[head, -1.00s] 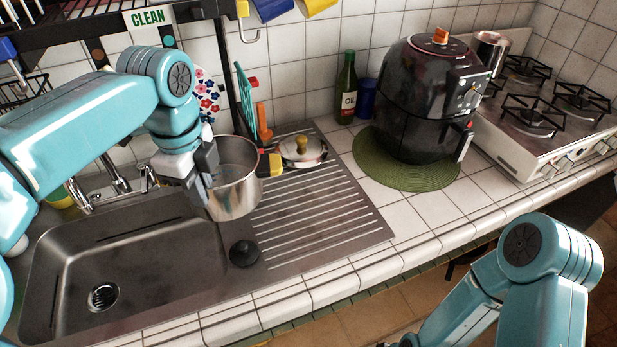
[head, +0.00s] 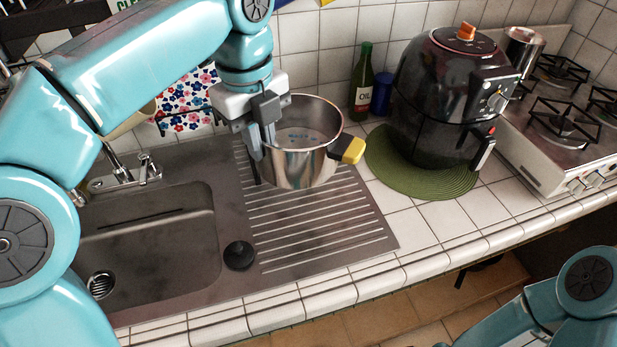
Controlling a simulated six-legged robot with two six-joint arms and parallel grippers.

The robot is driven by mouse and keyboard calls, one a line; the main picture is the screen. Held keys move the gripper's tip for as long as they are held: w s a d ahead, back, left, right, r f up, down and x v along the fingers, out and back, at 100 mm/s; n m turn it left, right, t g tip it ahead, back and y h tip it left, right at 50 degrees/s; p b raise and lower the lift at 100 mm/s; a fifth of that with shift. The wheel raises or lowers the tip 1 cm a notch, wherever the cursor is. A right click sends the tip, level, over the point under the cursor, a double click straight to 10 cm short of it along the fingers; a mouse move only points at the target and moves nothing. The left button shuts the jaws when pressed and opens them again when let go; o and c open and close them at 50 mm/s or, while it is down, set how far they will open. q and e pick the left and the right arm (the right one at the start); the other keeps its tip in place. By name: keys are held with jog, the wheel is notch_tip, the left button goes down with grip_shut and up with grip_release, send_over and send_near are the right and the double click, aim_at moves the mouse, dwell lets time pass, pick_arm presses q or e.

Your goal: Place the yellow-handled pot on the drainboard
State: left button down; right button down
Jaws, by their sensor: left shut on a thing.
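The steel pot (head: 300,165) with the yellow-tipped handle (head: 347,149) is held upright by my left gripper (head: 262,148). The gripper is shut on the pot's left rim and wall. The handle points right. The pot appears over the back part of the ribbed drainboard (head: 315,226); I cannot tell whether its base touches. The pot hides the area behind it. My right arm shows at the lower right, but its gripper is out of view.
The sink basin (head: 155,240) lies left of the drainboard, with a black plug (head: 239,255) between them. An oil bottle (head: 362,82), a blue cup (head: 382,93) and a black air fryer (head: 450,100) on a green mat (head: 415,178) stand right. The drainboard's front is clear.

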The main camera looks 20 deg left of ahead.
pick_arm(q)
notch_tip(320, 180, down, 20)
jog(key=b, duration=0.3)
jog(key=shift+w+r, duration=0.1)
jog(key=shift+w, duration=0.05)
jog(key=c, duration=1.5)
grip_release()
jog(key=o, duration=0.3)
